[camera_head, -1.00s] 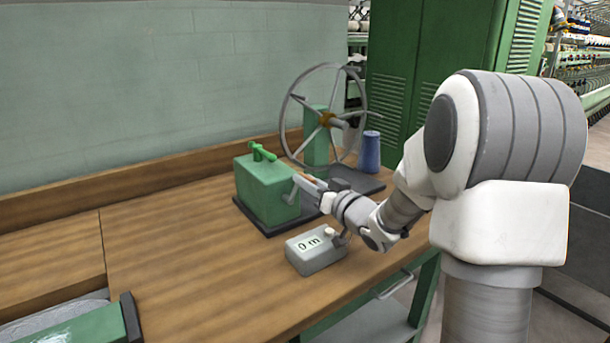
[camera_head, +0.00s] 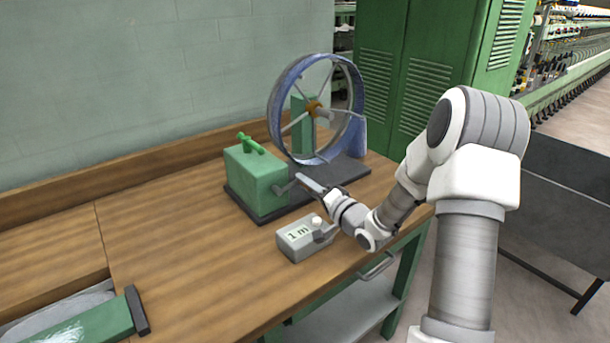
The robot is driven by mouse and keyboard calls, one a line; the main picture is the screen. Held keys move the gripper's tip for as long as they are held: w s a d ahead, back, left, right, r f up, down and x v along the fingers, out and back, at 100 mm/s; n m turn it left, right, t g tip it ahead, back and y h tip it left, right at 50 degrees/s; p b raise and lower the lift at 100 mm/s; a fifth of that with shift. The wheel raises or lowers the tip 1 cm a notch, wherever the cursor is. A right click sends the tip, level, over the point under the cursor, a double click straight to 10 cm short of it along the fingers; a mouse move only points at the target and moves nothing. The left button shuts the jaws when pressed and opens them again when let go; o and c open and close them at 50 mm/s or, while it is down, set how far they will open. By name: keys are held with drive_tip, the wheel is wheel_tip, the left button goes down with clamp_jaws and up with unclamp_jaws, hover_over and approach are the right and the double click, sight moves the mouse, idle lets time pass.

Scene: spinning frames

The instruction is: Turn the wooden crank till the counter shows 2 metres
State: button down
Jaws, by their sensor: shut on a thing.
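A green gearbox (camera_head: 257,187) stands on a dark base on the workbench. Its grey crank arm (camera_head: 283,189) comes out of the right side. My gripper (camera_head: 309,184) is shut at the crank's end; the wooden handle is mostly hidden in the jaws. The grey counter (camera_head: 289,247) in front of the gearbox reads "1 m". Behind, the large spoked wheel (camera_head: 274,104) has a blue band around its rim.
A blue spool (camera_head: 360,141) stands at the wheel's right. A small green lever (camera_head: 250,143) sits on top of the gearbox. A green-ended item (camera_head: 95,325) lies at the lower left. The left bench top is clear.

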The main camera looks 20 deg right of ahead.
drive_tip(key=shift+f+m+p, duration=0.35)
drive_tip(key=shift+f+m, duration=0.1)
drive_tip(key=shift+m, duration=0.45)
drive_tip(key=c, duration=0.7)
unclamp_jaws()
drive_tip(key=shift+w, duration=0.1)
drive_tip(key=shift+f, duration=0.1)
drive_tip(key=shift+d, duration=0.1)
drive_tip(key=v, duration=1.7)
drive_tip(key=shift+s+d+p, duration=0.1)
drive_tip(key=shift+s+p, duration=0.15)
drive_tip(key=shift+p, duration=0.1)
